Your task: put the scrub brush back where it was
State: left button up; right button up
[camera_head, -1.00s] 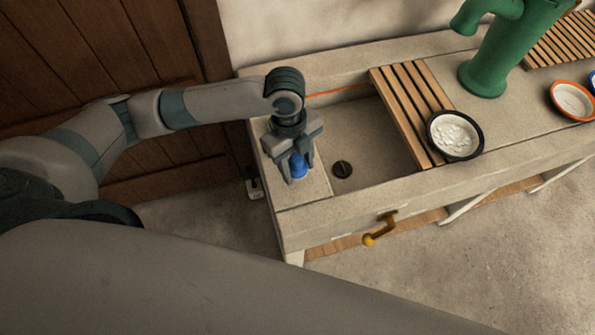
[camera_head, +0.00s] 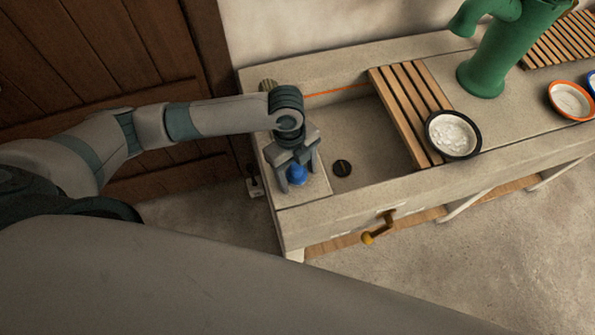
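A small blue rounded thing (camera_head: 297,175) stands on the pale stone ledge at the left end of the sink. It looks like the knob of the scrub brush, but no bristles can be made out. My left gripper (camera_head: 300,178) points down over it. Its fingers are spread, one on each side of the blue knob, with a gap visible around it. My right gripper is not in view.
The sink basin (camera_head: 365,125) with a dark drain (camera_head: 342,168) lies right of my gripper. A slatted wooden rack (camera_head: 405,105), a dark-rimmed bowl (camera_head: 453,135) and a green pump (camera_head: 492,60) stand farther right. A tan object (camera_head: 268,86) shows behind my wrist.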

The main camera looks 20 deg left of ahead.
pick_arm(q)
jog(key=shift+r, duration=0.15)
jog(key=r+b, duration=0.1)
jog(key=r, duration=0.2)
jog(key=a+r+b, duration=0.1)
jog(key=r, duration=0.2)
jog(key=w+r+b, duration=0.1)
jog(key=r, duration=0.3)
jog(key=shift+a+r, duration=0.1)
jog(key=shift+a, duration=0.05)
jog(key=shift+a+r, duration=0.1)
jog(key=shift+r, duration=0.75)
dwell(0.7)
